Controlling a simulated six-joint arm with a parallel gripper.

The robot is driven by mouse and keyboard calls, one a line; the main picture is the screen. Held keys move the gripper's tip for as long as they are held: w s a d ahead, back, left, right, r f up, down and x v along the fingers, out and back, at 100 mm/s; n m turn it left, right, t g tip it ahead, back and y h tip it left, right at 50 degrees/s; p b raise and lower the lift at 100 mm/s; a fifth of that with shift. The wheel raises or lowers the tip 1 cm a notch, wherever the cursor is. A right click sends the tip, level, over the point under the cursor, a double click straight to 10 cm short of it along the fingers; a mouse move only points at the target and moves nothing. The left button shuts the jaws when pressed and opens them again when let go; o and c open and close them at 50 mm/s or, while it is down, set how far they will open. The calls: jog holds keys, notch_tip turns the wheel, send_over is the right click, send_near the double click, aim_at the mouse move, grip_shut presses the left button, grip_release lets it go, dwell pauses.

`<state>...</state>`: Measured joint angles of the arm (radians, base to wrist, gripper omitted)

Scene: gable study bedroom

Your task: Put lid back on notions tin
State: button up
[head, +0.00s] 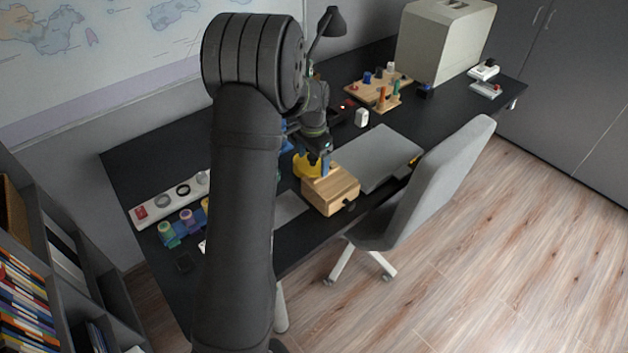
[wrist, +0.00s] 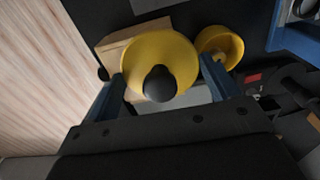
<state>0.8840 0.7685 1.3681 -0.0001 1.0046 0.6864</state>
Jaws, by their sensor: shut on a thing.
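The round yellow lid (wrist: 150,48) with a dark knob is between the blue fingers of my gripper (wrist: 162,74) in the wrist view. My gripper is shut on the lid. The yellow notions tin (wrist: 237,45) shows its open round top just right of the lid in the wrist view. A small part of the tin's rim may be behind the lid or the right finger. In the head view my gripper (head: 323,164) is over the desk, with yellow (head: 305,166) beside it; I cannot tell there which part is lid and which is tin.
A wooden box (head: 331,192) with a dark knob stands close by, partly under the lid in the wrist view (wrist: 125,39). A closed grey laptop (head: 375,158) lies to its right. A chair (head: 430,190) stands at the desk's front edge. A power strip (head: 165,202) is at left.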

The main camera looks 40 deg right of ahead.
jog(key=w+d, duration=0.5)
jog(key=w, duration=0.5)
jog(key=shift+a+f, duration=0.15)
jog(key=shift+f, duration=2.95)
jog(key=shift+f, duration=0.15)
jog(key=o, duration=0.9)
jog(key=shift+r, duration=3.5)
